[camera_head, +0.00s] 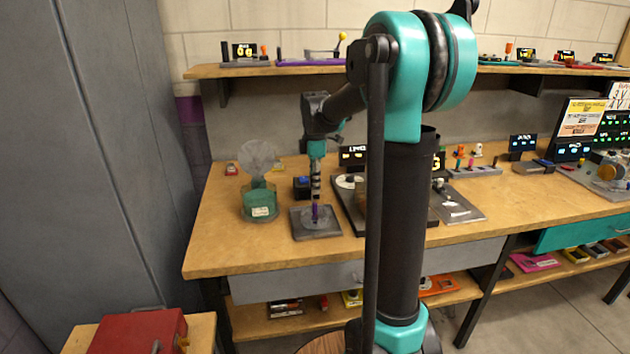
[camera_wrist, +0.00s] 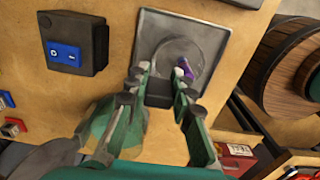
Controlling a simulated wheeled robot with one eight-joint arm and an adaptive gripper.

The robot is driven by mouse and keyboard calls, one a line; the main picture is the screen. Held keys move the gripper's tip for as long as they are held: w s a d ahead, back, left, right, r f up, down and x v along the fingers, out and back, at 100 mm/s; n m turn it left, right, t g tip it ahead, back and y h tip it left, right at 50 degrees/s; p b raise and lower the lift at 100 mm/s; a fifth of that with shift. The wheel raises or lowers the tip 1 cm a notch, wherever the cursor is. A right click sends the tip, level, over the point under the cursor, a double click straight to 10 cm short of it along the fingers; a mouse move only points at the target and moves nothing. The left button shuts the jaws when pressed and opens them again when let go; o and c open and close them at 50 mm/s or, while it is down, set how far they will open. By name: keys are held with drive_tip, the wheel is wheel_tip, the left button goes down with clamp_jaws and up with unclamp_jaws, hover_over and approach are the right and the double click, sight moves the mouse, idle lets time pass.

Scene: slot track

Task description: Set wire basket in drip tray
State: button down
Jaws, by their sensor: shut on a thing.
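A grey square drip tray (camera_head: 301,231) lies on the wooden bench; it also fills the upper middle of the wrist view (camera_wrist: 150,30). A faint, see-through round shape, which looks like the wire basket (camera_wrist: 190,48), is over the tray, with a purple part (camera_wrist: 184,68) near my fingertips. In the head view the purple part (camera_head: 315,213) is right below my gripper (camera_head: 316,196). My gripper, also in the wrist view (camera_wrist: 164,76), is shut on the basket. I cannot tell whether the basket rests on the tray or hangs just above it.
A green container (camera_head: 260,203) with a clear round top stands left of the tray. A black box with a blue switch (camera_head: 302,187) is behind it. A dark device (camera_head: 349,208) stands close on the right. The bench's front edge is near.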

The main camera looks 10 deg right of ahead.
drive_tip(key=shift+f, duration=0.2)
idle(0.6)
drive_tip(key=c, duration=1.2)
unclamp_jaws()
